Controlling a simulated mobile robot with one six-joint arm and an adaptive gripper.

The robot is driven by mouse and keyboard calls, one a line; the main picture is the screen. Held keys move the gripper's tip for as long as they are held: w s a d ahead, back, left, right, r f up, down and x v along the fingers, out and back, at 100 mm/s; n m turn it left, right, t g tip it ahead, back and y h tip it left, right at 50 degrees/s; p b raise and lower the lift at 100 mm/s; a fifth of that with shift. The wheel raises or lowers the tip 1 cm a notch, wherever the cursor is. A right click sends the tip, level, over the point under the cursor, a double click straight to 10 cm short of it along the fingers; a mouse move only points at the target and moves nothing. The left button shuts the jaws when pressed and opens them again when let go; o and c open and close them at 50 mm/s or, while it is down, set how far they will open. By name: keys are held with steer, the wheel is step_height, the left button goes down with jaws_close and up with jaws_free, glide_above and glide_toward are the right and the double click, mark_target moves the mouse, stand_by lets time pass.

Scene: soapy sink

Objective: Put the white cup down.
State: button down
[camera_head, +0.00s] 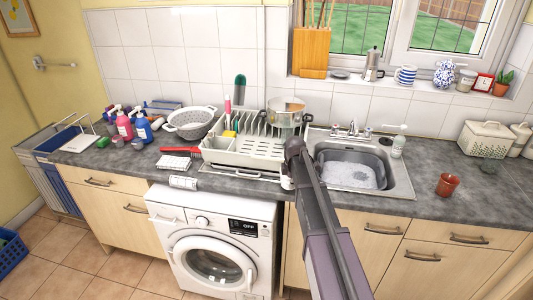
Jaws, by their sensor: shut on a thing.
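My arm reaches up from the bottom of the view to the counter between the dish rack and the sink. My gripper (288,172) is mostly hidden behind my own arm. It is shut on a small white thing, which appears to be the white cup (287,183). Only a small part of the cup shows, at the counter's front edge left of the sink. I cannot tell whether it touches the counter.
A white dish rack (258,153) with a metal pot (286,111) is just left of my arm. The soapy sink (352,170) is to the right. A brown cup (447,185) stands on the right counter (425,165), with bare counter around it.

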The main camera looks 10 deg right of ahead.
steer(key=shift+a+r, duration=0.1)
steer(key=shift+a, duration=0.15)
